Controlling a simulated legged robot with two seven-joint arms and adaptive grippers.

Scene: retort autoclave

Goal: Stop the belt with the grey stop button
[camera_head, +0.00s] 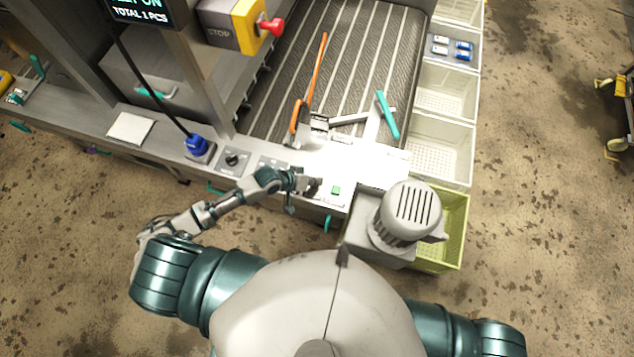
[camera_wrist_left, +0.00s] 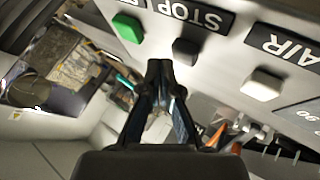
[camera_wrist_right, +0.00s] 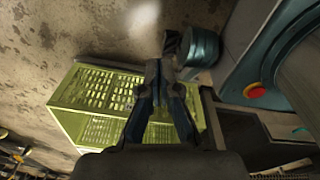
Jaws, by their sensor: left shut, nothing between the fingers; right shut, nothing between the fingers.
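In the left wrist view the grey stop button (camera_wrist_left: 186,51) is a dark square cap below the STOP label (camera_wrist_left: 190,16). A green button (camera_wrist_left: 128,27) is on one side of it and a pale button (camera_wrist_left: 262,84) under an AIR label is on the other. My left gripper (camera_wrist_left: 160,68) is shut and empty, its tips close to the grey button; contact cannot be told. In the head view my left gripper (camera_head: 308,184) is over the front panel, left of the green button (camera_head: 336,190). The ribbed belt (camera_head: 345,80) lies behind. My right gripper (camera_wrist_right: 160,68) is shut and empty.
A yellow box with a red mushroom button (camera_head: 271,26) hangs over the belt. A grey motor (camera_head: 408,212) stands right of the panel. A yellow-green crate (camera_head: 455,235) is beside it and shows beneath my right gripper. White crates (camera_head: 440,150) line the belt's right side.

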